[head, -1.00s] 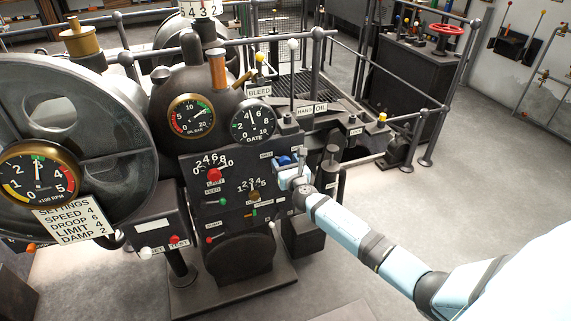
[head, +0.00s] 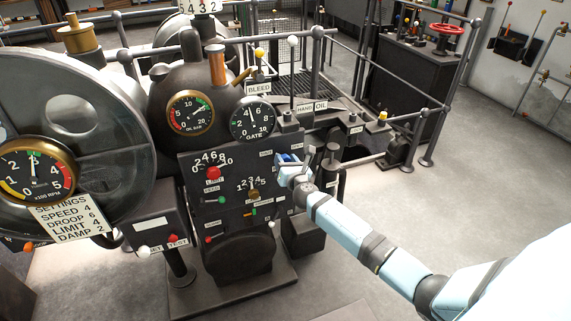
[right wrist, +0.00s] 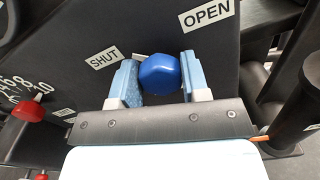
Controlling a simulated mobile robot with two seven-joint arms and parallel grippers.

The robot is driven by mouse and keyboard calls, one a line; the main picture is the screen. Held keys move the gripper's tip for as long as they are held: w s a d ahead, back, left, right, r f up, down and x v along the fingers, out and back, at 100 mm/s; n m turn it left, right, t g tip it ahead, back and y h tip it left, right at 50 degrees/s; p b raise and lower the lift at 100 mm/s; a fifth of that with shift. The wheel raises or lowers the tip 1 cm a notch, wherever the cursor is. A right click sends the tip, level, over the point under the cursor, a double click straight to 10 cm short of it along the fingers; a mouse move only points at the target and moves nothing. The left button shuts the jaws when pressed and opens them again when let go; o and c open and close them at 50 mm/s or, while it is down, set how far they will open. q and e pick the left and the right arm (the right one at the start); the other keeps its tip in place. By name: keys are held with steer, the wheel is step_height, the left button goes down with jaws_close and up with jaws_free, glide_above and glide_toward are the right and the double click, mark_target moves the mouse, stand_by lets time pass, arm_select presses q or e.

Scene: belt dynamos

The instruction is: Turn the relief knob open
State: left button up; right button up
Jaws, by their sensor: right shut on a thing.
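The relief knob is a blue, faceted knob (right wrist: 160,73) on the dark sloping panel (head: 225,165). In the right wrist view a SHUT label (right wrist: 104,58) lies to its left and an OPEN label (right wrist: 206,12) to its upper right. My right gripper (right wrist: 159,79) is shut on the knob, one pale blue finger on each side. In the head view the blue knob (head: 287,158) shows only in part, behind my right gripper (head: 291,162) at the panel's right edge. Which way the knob points cannot be told. My left gripper is not in view.
A red limit knob (head: 213,172) and small levers sit left on the panel. The GATE gauge (head: 252,119) and oil gauge (head: 190,114) stand above. A dark post (right wrist: 297,98) is close on the right. Open floor (head: 430,200) lies to the right.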

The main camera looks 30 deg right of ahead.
steer(key=shift+f+m+b, duration=0.2)
steer(key=shift+m+b, duration=0.2)
steer(key=shift+m, duration=0.6)
steer(key=m+b, duration=0.1)
steer(key=m, duration=0.2)
steer(key=shift+m, duration=0.3)
steer(key=m+b, duration=0.1)
steer(key=m, duration=0.1)
steer(key=shift+d+m, duration=0.1)
steer(key=shift+m, duration=0.3)
steer(key=m+b, duration=0.1)
steer(key=m, duration=0.8)
steer(key=shift+m, duration=0.4)
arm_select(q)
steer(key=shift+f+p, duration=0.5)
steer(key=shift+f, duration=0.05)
arm_select(e)
steer(key=shift+f+m, duration=0.15)
steer(key=shift+m, duration=1.25)
